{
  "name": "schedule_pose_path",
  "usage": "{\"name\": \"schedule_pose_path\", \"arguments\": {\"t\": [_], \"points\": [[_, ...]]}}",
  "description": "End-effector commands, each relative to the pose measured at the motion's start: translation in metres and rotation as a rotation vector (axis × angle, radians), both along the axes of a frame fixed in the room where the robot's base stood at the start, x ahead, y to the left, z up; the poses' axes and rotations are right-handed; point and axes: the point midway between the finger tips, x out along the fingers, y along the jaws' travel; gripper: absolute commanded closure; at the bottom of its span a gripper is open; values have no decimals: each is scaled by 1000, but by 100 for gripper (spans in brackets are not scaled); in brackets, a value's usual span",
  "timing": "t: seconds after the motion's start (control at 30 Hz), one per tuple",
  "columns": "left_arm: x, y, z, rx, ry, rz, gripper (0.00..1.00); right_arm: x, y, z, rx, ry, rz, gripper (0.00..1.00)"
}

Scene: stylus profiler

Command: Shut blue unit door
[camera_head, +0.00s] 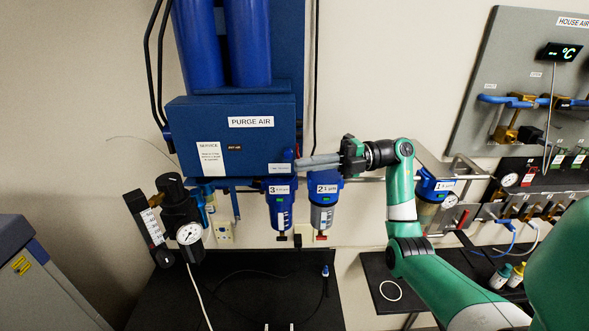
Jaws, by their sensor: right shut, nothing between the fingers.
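The blue unit (185,112) hangs on the wall left of centre, with a "PURGE AIR" label on its front, a white service notice, and two tall blue cylinders above it. I cannot tell whether its front is a door standing slightly ajar or flush. A small blue upright part (287,156) sits at its lower right corner. My right gripper (300,164) is shut and empty. Its grey fingers point left, with the tips at that lower right corner, close to the blue part; whether they touch is unclear. My left gripper is out of view.
A regulator with a round gauge (189,233) is at lower left. A black bench (240,290) lies below. A grey valve panel (480,75) fills the upper right.

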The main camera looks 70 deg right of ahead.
Motion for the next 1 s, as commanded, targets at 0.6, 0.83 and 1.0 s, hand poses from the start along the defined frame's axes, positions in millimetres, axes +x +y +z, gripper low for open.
{"name": "schedule_pose_path", "arguments": {"t": [0.6,0.83,1.0], "points": [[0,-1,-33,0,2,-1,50,-66,-48,-1,-4,0,5,100],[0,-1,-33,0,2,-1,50,-66,-47,-1,-5,-2,5,100],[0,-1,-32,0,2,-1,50,-44,-32,24,-18,-115,32,100]]}}
